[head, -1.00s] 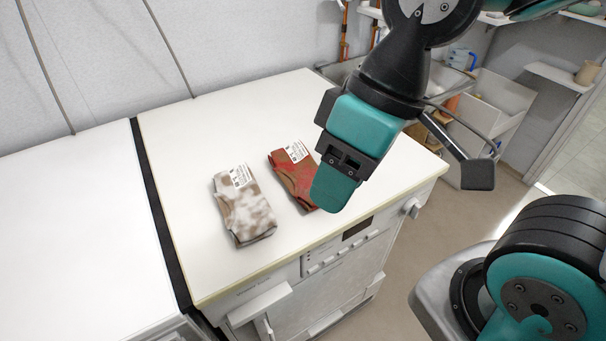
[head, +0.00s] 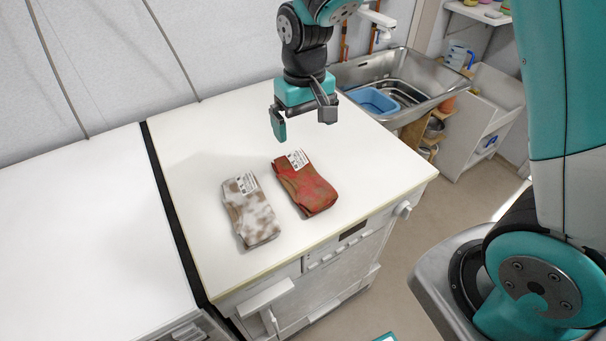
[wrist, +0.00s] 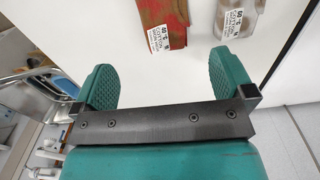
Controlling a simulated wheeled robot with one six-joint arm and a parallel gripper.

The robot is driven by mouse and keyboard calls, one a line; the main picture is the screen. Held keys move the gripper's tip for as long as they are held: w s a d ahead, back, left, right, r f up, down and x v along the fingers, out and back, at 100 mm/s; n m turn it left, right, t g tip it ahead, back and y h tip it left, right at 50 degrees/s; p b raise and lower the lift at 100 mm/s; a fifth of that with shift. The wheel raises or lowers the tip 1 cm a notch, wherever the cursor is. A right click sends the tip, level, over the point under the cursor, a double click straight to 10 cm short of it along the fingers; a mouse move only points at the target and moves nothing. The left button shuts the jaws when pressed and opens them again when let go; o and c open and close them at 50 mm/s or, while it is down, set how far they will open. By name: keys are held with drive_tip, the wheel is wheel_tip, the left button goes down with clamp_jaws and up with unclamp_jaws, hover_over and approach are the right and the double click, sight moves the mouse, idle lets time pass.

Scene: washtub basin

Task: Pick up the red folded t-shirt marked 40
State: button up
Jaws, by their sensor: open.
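The red folded t-shirt (head: 308,190), blotched with brown, lies on the white top of the washing machine. It has a white label at its far end. In the wrist view the red t-shirt (wrist: 164,14) shows at the top edge, partly cut off, with its label towards me; I cannot read its number surely. My gripper (head: 302,122) is open and empty, above the worktop and beyond the label end of the red t-shirt. In the wrist view both fingers of my gripper (wrist: 165,70) are spread apart, with bare white surface between them.
A brown-and-white folded garment (head: 251,212) with a similar label lies close left of the red one. A metal sink (head: 405,85) holding a blue tub (head: 373,101) stands at the back right. The white top (head: 215,130) is clear behind the garments.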

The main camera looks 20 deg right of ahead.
sight(303, 173)
wheel_tip(303, 173, down, 11)
drive_tip(key=shift+s+r+p, duration=0.1)
drive_tip(key=shift+r+p, duration=0.05)
drive_tip(key=shift+p, duration=0.65)
drive_tip(key=shift+a+f+p, duration=0.2)
drive_tip(key=shift+f+p, duration=0.75)
drive_tip(key=shift+f, duration=1.75)
drive_tip(key=c, duration=0.7)
